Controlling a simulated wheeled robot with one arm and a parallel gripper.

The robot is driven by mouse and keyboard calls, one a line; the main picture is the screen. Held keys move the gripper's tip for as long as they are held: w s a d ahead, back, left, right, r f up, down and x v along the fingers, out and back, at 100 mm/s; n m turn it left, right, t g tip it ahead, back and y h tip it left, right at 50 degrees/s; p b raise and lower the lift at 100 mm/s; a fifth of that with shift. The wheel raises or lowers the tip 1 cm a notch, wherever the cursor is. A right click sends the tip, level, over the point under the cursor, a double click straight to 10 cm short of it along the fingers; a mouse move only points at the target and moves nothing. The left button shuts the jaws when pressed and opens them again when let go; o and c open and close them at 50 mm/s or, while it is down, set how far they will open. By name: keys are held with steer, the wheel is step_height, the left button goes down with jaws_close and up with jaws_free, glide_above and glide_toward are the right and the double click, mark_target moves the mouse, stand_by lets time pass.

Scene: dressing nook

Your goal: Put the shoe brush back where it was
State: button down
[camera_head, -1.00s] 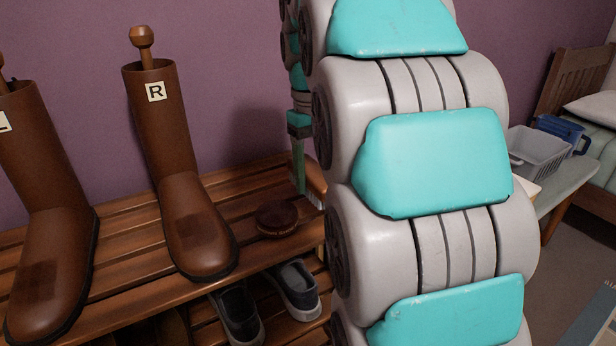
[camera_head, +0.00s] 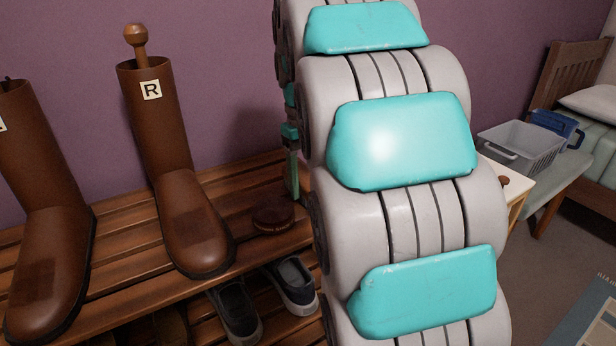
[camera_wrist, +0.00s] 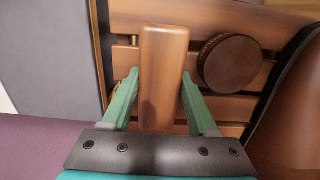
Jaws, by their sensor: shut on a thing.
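The shoe brush (camera_wrist: 163,75) shows in the wrist view as a long wooden block with rounded corners. My gripper (camera_wrist: 160,90) is shut on it, with one green finger on each side. Its bristles do not show in that view. In the head view my gripper (camera_head: 292,178) is partly visible at the bench's right end, and my arm hides the brush. I cannot tell whether the brush touches the slatted wooden bench (camera_head: 125,235). A round dark brown tin (camera_head: 273,217) sits on the bench close by; it also shows right of the brush in the wrist view (camera_wrist: 229,62).
A brown boot marked R (camera_head: 190,215) stands left of the tin, with another boot (camera_head: 45,220) further left. Dark shoes (camera_head: 293,283) are on the lower shelf. A grey basket (camera_head: 528,145) stands on a side surface at right. My arm blocks the middle.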

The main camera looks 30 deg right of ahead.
mark_target(307, 177)
steer(key=shift+f, duration=0.15)
steer(key=shift+c, duration=0.9)
jaws_free()
steer(key=shift+w+r+p, duration=0.2)
steer(key=shift+r+p, duration=0.75)
steer(key=shift+r, duration=3)
